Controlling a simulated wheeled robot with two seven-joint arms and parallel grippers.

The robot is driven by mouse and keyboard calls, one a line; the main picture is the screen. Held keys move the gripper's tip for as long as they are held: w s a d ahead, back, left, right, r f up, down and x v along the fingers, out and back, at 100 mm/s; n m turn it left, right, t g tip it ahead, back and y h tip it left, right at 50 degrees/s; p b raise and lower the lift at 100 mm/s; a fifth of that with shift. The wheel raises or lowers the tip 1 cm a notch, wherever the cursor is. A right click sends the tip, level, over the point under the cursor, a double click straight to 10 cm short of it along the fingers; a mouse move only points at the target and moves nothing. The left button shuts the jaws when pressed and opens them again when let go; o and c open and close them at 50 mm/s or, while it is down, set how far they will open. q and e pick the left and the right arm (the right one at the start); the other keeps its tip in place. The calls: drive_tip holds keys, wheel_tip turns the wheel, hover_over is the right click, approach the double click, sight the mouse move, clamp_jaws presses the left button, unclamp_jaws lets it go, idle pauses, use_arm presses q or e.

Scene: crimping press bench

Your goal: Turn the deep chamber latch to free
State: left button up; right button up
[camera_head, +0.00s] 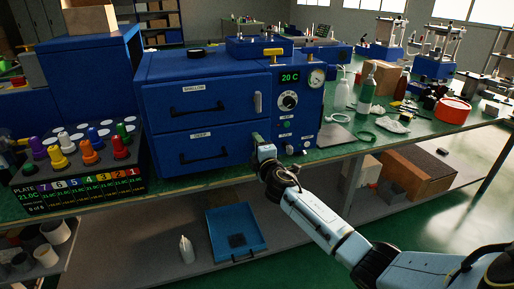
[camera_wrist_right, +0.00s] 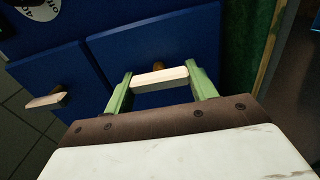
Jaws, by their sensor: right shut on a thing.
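The blue chamber unit has a shallow door (camera_head: 205,98) above a deep door (camera_head: 200,148), each with a dark bar handle. My right gripper (camera_head: 256,139) is at the right edge of the deep door and hides its latch in the head view. In the right wrist view the green fingers (camera_wrist_right: 161,88) are shut on the pale deep chamber latch (camera_wrist_right: 158,78), one at each end of it. The shallow chamber latch (camera_head: 258,103) stands upright above; it also shows in the right wrist view (camera_wrist_right: 47,101), roughly parallel to the deep one. My left gripper is not in view.
A control panel with a green display (camera_head: 290,77) and a knob (camera_head: 288,101) is just right of the doors. Colored knobs stand on a black rack (camera_head: 80,185) at left. A blue tray (camera_head: 237,232) lies below the bench. Bottles (camera_head: 367,87) stand at right.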

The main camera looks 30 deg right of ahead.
idle(0.5)
drive_tip(key=o, duration=1)
drive_tip(key=shift+s, duration=0.25)
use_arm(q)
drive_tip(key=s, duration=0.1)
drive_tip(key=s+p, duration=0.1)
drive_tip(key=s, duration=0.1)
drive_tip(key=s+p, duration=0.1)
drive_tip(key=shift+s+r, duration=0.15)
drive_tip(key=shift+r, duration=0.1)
use_arm(e)
drive_tip(key=v, duration=1.3)
drive_tip(key=shift+a, duration=0.1)
drive_tip(key=shift+w, duration=0.1)
